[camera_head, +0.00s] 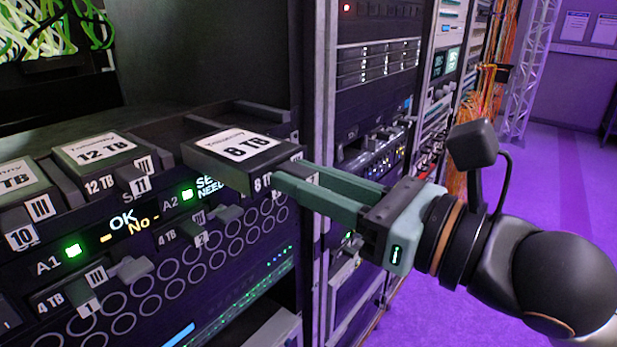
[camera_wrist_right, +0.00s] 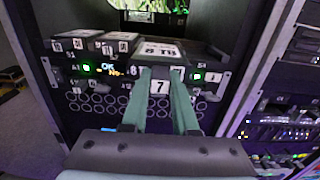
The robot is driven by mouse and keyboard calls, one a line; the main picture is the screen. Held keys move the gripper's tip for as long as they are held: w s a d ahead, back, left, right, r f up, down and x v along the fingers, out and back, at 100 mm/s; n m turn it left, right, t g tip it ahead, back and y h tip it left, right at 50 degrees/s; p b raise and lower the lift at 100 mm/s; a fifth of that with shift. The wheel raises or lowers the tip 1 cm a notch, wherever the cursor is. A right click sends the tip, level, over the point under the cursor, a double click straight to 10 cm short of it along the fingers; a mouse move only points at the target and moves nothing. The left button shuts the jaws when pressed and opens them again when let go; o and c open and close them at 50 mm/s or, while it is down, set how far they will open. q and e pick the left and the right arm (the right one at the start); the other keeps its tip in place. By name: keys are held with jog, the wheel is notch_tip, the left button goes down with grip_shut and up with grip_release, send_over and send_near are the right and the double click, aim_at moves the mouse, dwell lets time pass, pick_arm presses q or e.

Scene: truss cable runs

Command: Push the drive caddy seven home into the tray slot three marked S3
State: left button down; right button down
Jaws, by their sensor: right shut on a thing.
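The drive caddy seven (camera_head: 225,152) has a white 8 TB label on top, and its front tag 7 (camera_wrist_right: 159,87) shows in the wrist view. My right gripper (camera_head: 290,183) is shut on its front end, with one green finger on each side. The caddy points into the rack at the top row, and part of its body sticks out at the front. The tray (camera_head: 150,215) has drive bays in its front. I cannot read a mark S3, and the caddy hides the slot mouth. My left gripper is not in view.
Caddies marked 12 TB (camera_head: 100,150) and 10 (camera_head: 22,185) sit left of it. Small 4 TB caddies (camera_head: 85,300) are below. Green lights A1 (camera_head: 73,250) and A2 (camera_head: 187,194) are lit beside a display reading OK. A rack post (camera_head: 312,100) stands close at right.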

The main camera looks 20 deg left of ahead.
aim_at(282, 163)
jog(key=shift+r, duration=0.1)
dwell(0.6)
jog(key=shift+x, duration=1.5)
jog(key=shift+a+p, duration=0.15)
jog(key=shift+p, duration=0.2)
jog(key=shift+x, duration=1.35)
jog(key=shift+p, duration=0.4)
jog(key=shift+p+x, duration=0.6)
jog(key=shift+x, duration=2.4)
jog(key=shift+w+a, duration=0.1)
jog(key=shift+a, duration=0.05)
